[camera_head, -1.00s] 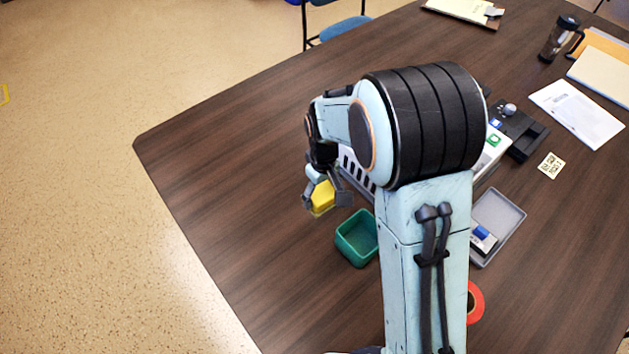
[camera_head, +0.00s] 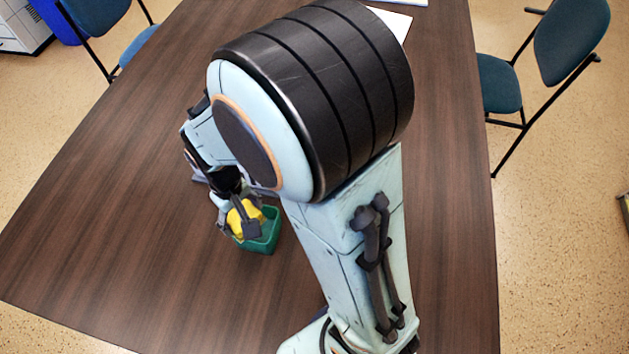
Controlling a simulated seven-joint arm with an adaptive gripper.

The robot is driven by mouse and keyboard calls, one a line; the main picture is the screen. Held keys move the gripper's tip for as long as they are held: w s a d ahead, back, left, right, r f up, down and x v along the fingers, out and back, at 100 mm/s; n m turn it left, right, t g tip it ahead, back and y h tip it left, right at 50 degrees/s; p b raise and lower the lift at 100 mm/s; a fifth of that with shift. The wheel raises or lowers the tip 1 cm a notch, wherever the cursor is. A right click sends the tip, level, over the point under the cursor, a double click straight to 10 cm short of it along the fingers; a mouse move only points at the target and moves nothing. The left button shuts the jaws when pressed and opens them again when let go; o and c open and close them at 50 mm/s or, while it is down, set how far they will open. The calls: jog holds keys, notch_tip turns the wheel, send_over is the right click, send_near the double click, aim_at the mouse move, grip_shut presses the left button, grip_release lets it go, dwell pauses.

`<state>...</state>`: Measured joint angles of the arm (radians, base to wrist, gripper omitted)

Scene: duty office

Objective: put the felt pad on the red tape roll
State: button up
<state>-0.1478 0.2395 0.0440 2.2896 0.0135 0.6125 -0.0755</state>
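My gripper (camera_head: 239,224) is at the left centre, pointing down. Its fingers are closed on a yellow block-like thing (camera_head: 243,214), which may be the felt pad; I cannot tell its material. The gripper and the yellow thing overlap the left part of an open green box (camera_head: 266,240) in the picture. I cannot tell whether they are above it, inside it or touching it. The red tape roll is not visible now; my arm covers much of the table's middle and right.
The dark wooden table (camera_head: 110,200) is clear to the left of the green box. White paper (camera_head: 393,22) lies at the far end. Blue chairs stand beyond the table at the left (camera_head: 95,18) and right (camera_head: 570,42).

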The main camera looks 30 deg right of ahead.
jog(key=s+d+r+m, duration=0.1)
jog(key=s+d+m, duration=0.25)
jog(key=d, duration=0.35)
jog(key=s+d+r+m, duration=0.15)
jog(key=d+m, duration=0.25)
jog(key=d, duration=0.4)
jog(key=s+d+m, duration=0.3)
jog(key=d+m, duration=0.1)
jog(key=d, duration=0.3)
jog(key=shift+m, duration=0.25)
jog(key=f, duration=0.7)
jog(key=shift+s+d+f, duration=0.1)
jog(key=shift+d+f, duration=0.1)
jog(key=shift+d, duration=0.2)
jog(key=shift+f, duration=0.3)
jog(key=shift+f, duration=0.1)
jog(key=o, duration=1)
jog(key=shift+o, duration=0.2)
